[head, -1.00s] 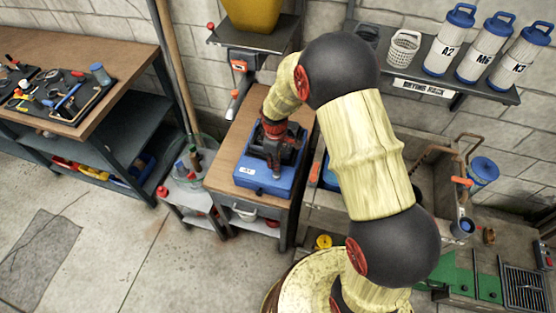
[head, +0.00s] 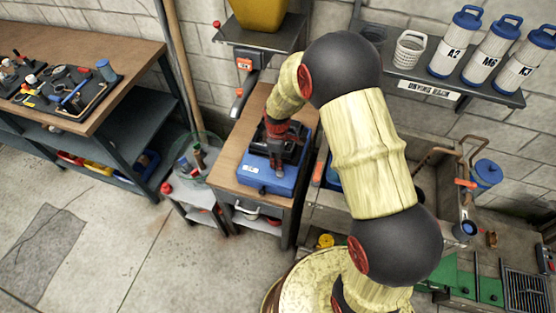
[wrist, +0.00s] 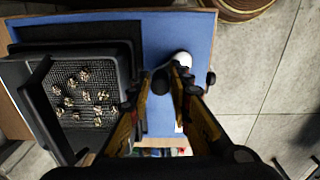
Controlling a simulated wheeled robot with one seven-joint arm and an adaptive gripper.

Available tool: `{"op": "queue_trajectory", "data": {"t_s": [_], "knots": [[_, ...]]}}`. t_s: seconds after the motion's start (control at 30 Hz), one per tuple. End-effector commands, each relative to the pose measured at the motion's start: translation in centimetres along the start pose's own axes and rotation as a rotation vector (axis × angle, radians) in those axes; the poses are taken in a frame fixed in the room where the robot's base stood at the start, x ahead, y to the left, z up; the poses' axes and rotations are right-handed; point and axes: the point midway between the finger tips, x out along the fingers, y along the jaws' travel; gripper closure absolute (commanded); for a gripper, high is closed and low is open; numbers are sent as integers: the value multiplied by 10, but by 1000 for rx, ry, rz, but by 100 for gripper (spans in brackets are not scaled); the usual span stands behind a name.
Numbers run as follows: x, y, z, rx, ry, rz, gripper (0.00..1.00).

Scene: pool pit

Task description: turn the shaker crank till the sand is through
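The shaker is a blue box (head: 283,180) on a wooden-topped cart, with a black sieve tray (wrist: 25,72) on it. In the wrist view several pale, lumpy pieces (wrist: 82,95) lie on the tray's mesh; I see no clear layer of loose sand there. My gripper (wrist: 162,82) is over the blue box just right of the tray, its fingers drawn together around a small dark crank knob (wrist: 160,80). A white round piece (wrist: 183,59) is beside the right fingertip. In the head view my gripper (head: 278,168) points down at the box; the crank is hidden.
A yellow bin (head: 258,14) sits on a wall shelf above the cart. A tool bench (head: 120,60) stands left, a sink (head: 432,180) right. Labelled canisters (head: 490,48) stand on the drying rack. The floor (head: 120,240) at front left is clear.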

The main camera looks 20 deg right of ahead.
Motion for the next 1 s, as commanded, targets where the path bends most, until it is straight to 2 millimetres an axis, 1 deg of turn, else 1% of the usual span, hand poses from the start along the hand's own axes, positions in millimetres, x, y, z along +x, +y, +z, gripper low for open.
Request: {"op": "queue_trajectory", "data": {"t_s": [0.03, 0.23, 0.57, 0.67, 0.77, 1.0], "knots": [[0, 0, 0, 0, 0, 0, 75], [0, 0, 0, 1, 0, 0, 64], [-2, 0, 0, 1, 0, 0, 64], [-11, 1, -1, 1, 2, 3, 64], [-26, 1, -1, 1, 2, 3, 64], [-76, 1, -1, 1, 2, 3, 64]]}}
